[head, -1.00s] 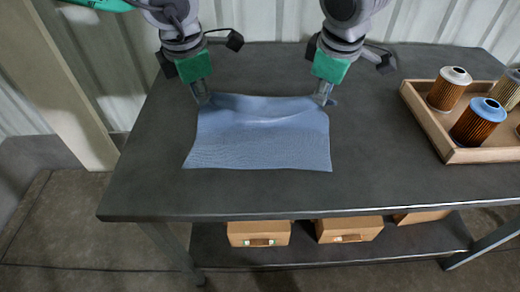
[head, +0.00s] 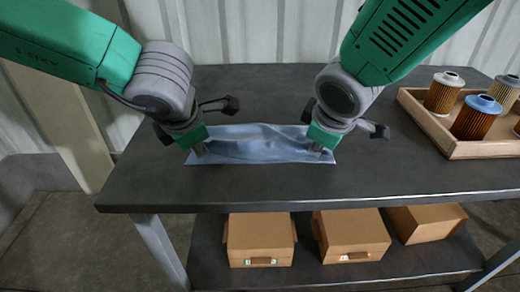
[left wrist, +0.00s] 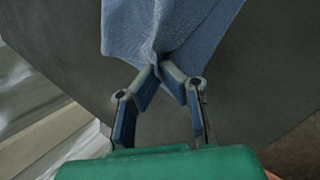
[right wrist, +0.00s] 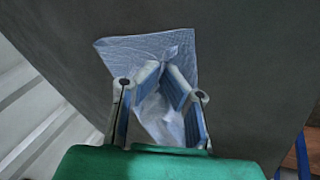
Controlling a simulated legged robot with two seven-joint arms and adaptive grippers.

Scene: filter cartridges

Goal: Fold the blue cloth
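The blue cloth (head: 262,143) lies on the dark table as a narrow, rumpled strip, doubled over toward the near side. My left gripper (head: 201,149) is at its near left corner, and my right gripper (head: 317,148) is at its near right corner. In the left wrist view, the left fingers (left wrist: 159,72) close together on a bunched corner of the cloth (left wrist: 185,30). In the right wrist view, the right fingers (right wrist: 161,66) converge on a pinched bit of the cloth (right wrist: 120,55). How well the lower layer's edges line up is hidden.
A wooden tray (head: 470,151) with several filter cartridges, one blue-topped (head: 476,117), stands at the table's right. Cardboard boxes (head: 260,240) sit on the shelf below. The table (head: 400,180) is clear around the cloth.

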